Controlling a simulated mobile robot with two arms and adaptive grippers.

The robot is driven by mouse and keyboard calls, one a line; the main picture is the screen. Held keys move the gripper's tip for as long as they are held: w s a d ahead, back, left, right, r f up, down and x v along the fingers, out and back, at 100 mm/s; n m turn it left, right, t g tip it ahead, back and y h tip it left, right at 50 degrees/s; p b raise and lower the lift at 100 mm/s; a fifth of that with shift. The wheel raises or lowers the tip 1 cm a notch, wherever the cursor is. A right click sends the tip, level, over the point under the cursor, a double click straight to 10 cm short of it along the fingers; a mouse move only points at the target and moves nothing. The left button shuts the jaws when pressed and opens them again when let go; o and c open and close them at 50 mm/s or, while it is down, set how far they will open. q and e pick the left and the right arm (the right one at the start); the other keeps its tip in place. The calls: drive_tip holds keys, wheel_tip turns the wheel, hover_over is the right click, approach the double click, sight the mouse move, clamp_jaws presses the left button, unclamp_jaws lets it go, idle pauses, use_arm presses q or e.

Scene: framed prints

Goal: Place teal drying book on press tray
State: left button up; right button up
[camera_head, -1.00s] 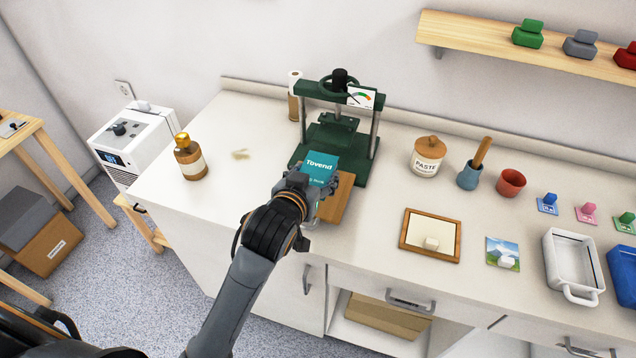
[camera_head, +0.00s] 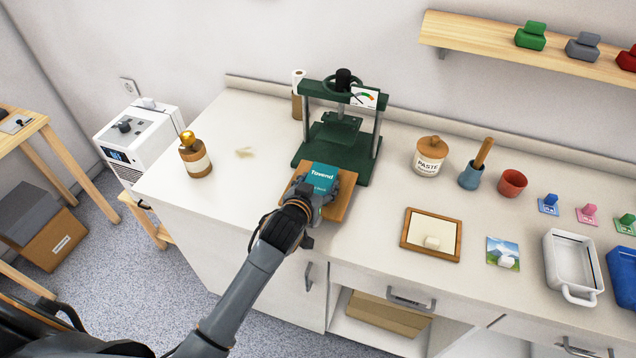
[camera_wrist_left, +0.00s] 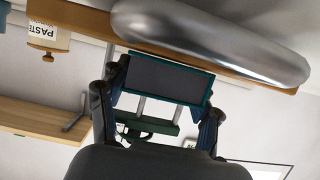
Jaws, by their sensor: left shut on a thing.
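The teal book (camera_head: 322,177) with white lettering is held over the wooden press tray (camera_head: 342,206) in front of the green press. My left gripper (camera_head: 319,192) is shut on the book from the near side. In the left wrist view the book (camera_wrist_left: 165,80) shows end-on, teal covers around a dark grey block, between the two fingers (camera_wrist_left: 158,112). Book and gripper hide much of the tray. I cannot tell whether the book touches the tray. My right gripper is not in view.
The green press (camera_head: 340,140) stands behind the tray. An amber bottle (camera_head: 194,157) is to the left. A paste jar (camera_head: 429,156) and a wooden frame (camera_head: 431,235) are to the right. Bare counter (camera_head: 240,185) lies left of the tray.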

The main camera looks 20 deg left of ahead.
use_arm(q)
drive_tip(key=shift+f, duration=0.1)
drive_tip(key=o, duration=1.4)
drive_tip(key=shift+s+r, duration=0.15)
drive_tip(key=shift+r, duration=0.05)
drive_tip(key=b+v, duration=0.1)
drive_tip(key=v, duration=1)
drive_tip(key=shift+s+r, duration=0.2)
drive_tip(key=shift+s, duration=0.15)
